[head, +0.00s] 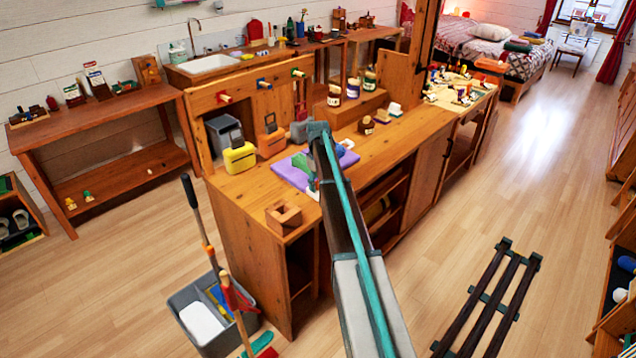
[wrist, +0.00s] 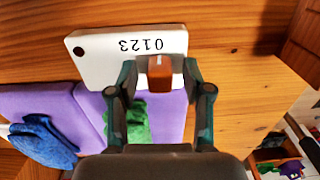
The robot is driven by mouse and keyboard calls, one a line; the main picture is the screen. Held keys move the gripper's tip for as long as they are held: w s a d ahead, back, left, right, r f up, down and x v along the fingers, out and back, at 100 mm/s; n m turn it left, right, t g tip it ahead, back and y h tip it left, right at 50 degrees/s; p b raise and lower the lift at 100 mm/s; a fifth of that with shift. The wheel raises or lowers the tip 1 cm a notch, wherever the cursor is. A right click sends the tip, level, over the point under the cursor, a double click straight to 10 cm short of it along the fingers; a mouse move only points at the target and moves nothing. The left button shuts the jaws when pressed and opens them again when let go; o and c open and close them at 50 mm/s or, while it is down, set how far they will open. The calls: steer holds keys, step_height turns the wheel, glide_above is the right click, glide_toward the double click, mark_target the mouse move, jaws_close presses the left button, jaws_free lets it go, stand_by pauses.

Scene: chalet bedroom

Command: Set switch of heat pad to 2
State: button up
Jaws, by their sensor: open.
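The heat pad is a purple pad (head: 290,172) on the wooden workbench in the head view; it also shows in the wrist view (wrist: 88,95). In the wrist view a white control box (wrist: 95,62) lies along the pad's edge, with the digits 0 to 3 upside down. Its orange-brown switch (wrist: 160,76) sits at the right end of the digits, by the 0. My gripper (wrist: 158,68) is open, with one finger on each side of the switch. I cannot tell whether the fingers touch it. In the head view my arm hides most of this.
A blue cloth-like item (wrist: 42,140) and a green one (wrist: 128,122) lie on the pad. A yellow-fronted box (head: 240,158) and a hollow wooden block (head: 284,215) stand on the bench nearby. A grey bucket (head: 213,310) stands on the floor in front.

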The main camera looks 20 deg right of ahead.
jaws_close()
stand_by(0.3)
steer(key=shift+w+d, duration=0.25)
steer(key=shift+d, duration=0.35)
steer(key=shift+w+d, duration=0.2)
steer(key=shift+d, duration=0.4)
jaws_free()
steer(key=shift+a, duration=0.1)
step_height(320, 180, up, 12)
steer(key=shift+s, duration=0.15)
